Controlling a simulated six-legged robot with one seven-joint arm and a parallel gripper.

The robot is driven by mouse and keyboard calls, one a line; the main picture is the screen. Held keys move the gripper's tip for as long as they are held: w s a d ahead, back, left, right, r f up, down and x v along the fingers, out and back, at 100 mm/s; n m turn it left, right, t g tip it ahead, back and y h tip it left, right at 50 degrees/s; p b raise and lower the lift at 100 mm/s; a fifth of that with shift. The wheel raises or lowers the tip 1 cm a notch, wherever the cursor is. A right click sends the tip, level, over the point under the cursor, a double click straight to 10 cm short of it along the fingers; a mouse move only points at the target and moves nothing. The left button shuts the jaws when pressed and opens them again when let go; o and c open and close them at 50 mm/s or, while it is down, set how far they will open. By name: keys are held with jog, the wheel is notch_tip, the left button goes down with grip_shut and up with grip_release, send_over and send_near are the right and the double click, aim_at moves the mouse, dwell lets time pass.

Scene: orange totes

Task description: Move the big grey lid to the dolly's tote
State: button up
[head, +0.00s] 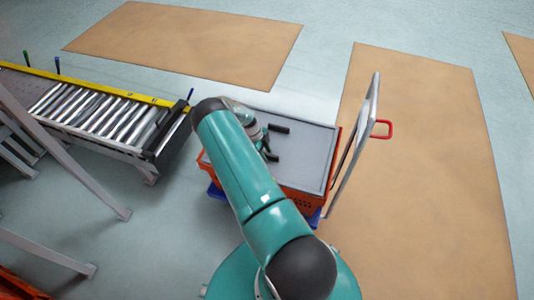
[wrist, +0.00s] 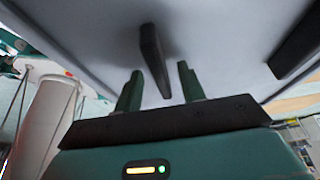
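The big grey lid (head: 305,143) lies flat over the orange tote (head: 294,200) on the blue dolly (head: 314,217). A dark handle bar (head: 279,128) stands on the lid. In the wrist view the lid's grey face (wrist: 215,35) fills the top, with one dark handle (wrist: 154,58) between my fingers and another at the right edge. My gripper (wrist: 160,88) is open, with a visible gap between each finger and the near handle. In the head view my arm hides part of the lid and tote, and most of my gripper.
A roller conveyor (head: 95,112) with a yellow rail stands at the left. A tall grey frame (head: 357,140) with a red handle (head: 382,129) rises at the tote's right side. Grey metal legs (head: 75,165) stand at lower left.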

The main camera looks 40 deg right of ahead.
jog(key=v, duration=1.2)
jog(key=shift+w+d+r, duration=0.15)
jog(key=shift+r, duration=0.2)
jog(key=s+a+r+n+t+y, duration=0.15)
jog(key=a+r+n, duration=0.35)
jog(key=r, duration=0.5)
jog(key=a+r+n+t, duration=0.2)
jog(key=a+r+n, duration=0.2)
jog(key=a+r, duration=0.45)
jog(key=a+r+n+t+y, duration=0.1)
jog(key=a+r+n, duration=0.3)
jog(key=r, duration=0.8)
jog(key=s+a+r+n+t, duration=0.3)
jog(key=s+a+r+n, duration=0.6)
jog(key=s+a+r, duration=0.15)
jog(key=s+a+r+n+t, duration=0.1)
jog(key=s+a+n, duration=0.1)
jog(key=s+n, duration=0.2)
jog(key=s+a+r+n+t, duration=0.1)
jog(key=s+a+n, duration=0.2)
jog(key=s, duration=0.5)
jog(key=shift+a+r+n, duration=0.35)
jog(key=shift+n, duration=0.45)
